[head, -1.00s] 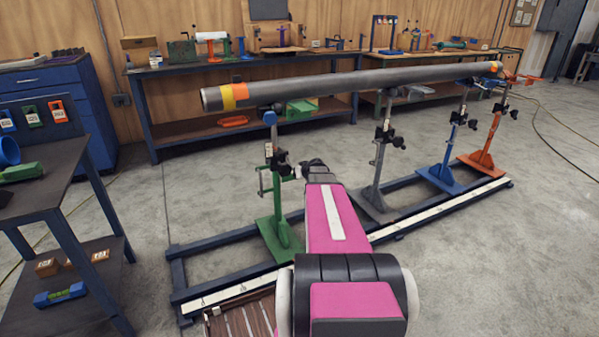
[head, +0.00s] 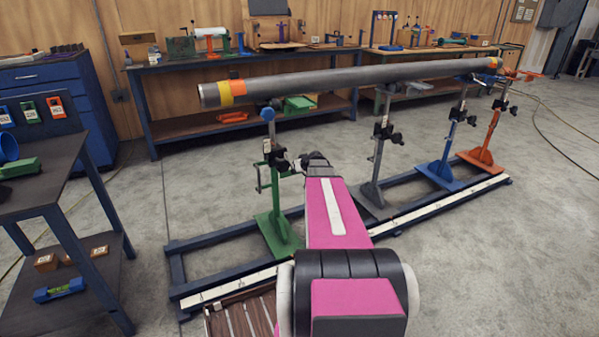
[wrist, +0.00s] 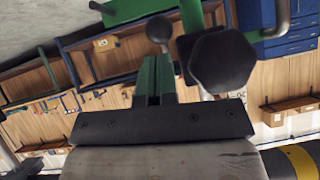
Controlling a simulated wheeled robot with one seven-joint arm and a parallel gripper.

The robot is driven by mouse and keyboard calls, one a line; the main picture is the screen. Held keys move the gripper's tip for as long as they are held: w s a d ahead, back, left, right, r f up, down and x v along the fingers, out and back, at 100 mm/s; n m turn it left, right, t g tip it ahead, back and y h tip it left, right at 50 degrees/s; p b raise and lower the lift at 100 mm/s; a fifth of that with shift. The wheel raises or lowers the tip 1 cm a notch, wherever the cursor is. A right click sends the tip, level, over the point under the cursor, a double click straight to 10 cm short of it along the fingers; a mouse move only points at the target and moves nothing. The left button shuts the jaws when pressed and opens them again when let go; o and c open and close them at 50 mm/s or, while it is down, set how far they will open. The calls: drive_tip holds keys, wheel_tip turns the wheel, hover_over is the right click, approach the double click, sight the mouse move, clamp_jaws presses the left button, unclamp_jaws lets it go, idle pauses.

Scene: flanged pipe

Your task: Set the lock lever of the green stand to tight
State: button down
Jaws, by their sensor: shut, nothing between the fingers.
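The green stand (head: 279,232) is the nearest of the stands under the long grey pipe (head: 350,80). It stands upright on the rail frame, with a black clamp (head: 278,160) on its post. In the wrist view, part of the green stand (wrist: 135,8) crosses the top. A large black knob (wrist: 222,60) and a thin rod with a dark ball end (wrist: 159,28) show in front of it. My gripper (wrist: 154,62) is shut and empty, its fingertips close to the ball-ended rod; I cannot tell whether they touch. In the head view my arm hides most of the gripper.
Grey (head: 375,195), blue (head: 440,172) and orange (head: 482,157) stands carry the pipe farther along the rail frame (head: 215,240). A dark workbench (head: 45,195) stands at left. Back benches line the wooden wall. Open floor lies right of the rail.

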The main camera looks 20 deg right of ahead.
drive_tip(key=s+d+r, duration=0.1)
drive_tip(key=s+r, duration=0.2)
drive_tip(key=s, duration=0.6)
drive_tip(key=s+d+r, duration=0.1)
drive_tip(key=s+r, duration=0.3)
drive_tip(key=s, duration=0.6)
drive_tip(key=shift+s+d+r, duration=0.15)
drive_tip(key=shift+s+r, duration=0.05)
drive_tip(key=shift+s, duration=0.05)
drive_tip(key=s+a+f+g, duration=0.2)
drive_tip(key=a+f+g, duration=0.1)
drive_tip(key=a, duration=0.7)
drive_tip(key=s+a+f+g+h, duration=0.1)
drive_tip(key=s+a+f+g, duration=0.2)
drive_tip(key=a, duration=0.7)
drive_tip(key=s+a+f+g, duration=0.3)
drive_tip(key=a+f+g, duration=0.1)
drive_tip(key=a, duration=0.6)
drive_tip(key=shift+f+g, duration=0.4)
drive_tip(key=shift+f, duration=0.15)
